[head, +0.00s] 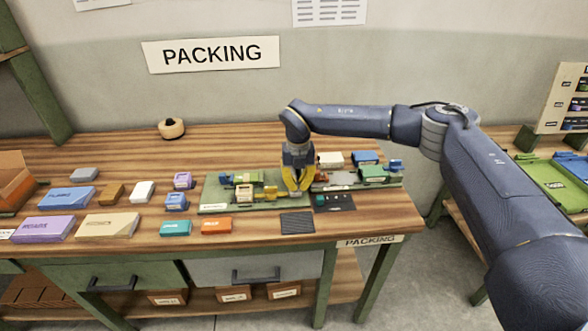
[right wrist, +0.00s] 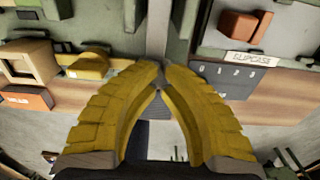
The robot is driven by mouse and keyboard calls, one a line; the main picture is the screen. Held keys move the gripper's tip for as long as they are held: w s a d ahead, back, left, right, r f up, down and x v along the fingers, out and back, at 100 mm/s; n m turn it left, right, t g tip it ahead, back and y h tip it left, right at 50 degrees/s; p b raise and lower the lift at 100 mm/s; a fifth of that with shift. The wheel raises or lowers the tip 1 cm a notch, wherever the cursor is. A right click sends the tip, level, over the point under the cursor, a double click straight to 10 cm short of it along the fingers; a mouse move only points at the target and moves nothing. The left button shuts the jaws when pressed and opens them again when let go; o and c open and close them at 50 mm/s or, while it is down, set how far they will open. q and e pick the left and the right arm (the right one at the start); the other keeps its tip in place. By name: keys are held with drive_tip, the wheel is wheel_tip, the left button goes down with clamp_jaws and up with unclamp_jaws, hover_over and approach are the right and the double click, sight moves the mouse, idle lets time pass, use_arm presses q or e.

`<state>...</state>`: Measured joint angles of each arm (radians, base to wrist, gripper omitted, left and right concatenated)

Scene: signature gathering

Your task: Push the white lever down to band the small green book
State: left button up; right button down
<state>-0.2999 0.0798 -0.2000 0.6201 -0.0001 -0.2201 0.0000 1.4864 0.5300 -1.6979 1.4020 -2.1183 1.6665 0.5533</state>
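My right gripper (head: 298,188) has yellow fingers and points down at the right end of the green banding plate (head: 213,208). In the right wrist view its fingertips (right wrist: 161,72) meet, with nothing seen gripped between them. A pale grey upright strip (right wrist: 158,28) shows just beyond the fingertips; I cannot tell whether it is the white lever. A beige block (head: 244,192) and a yellow part (head: 266,194) are left of the gripper. My left gripper is out of view.
A dark plate (right wrist: 240,78) labelled SLIPCASE lies right of the fingers, with a reddish block (right wrist: 240,27) beyond. A dark ribbed pad (head: 297,223) lies in front of the gripper. Teal (head: 175,228) and orange (head: 217,226) books lie front left, and several books farther left.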

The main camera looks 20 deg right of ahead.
wheel_tip(320, 180, up, 9)
idle(1.1)
drive_tip(key=shift+f, duration=0.1)
